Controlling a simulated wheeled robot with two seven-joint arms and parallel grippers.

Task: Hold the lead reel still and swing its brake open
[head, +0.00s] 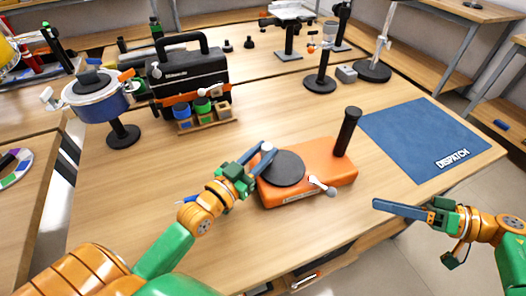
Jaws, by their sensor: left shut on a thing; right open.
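The lead reel (345,177) is an orange block with a dark round disc (283,169) on top and an upright black post at its right end. A pale lever with a round knob, which looks like the brake (322,187), sits at its front side. My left gripper (262,155) is shut at the reel's left end, by a pale round knob beside the disc; it seems to hold the reel there, but its fingers hide the exact contact. My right gripper (380,206) is open and empty, right of the reel near the table's front edge, apart from the brake.
A blue DISPATCH mat (415,135) lies right of the reel. A black case (187,72), small coloured pots (202,106) and a blue pot-like reel on a stand (97,98) are at back left. Black stands (320,84) are behind. Wood left of the reel is clear.

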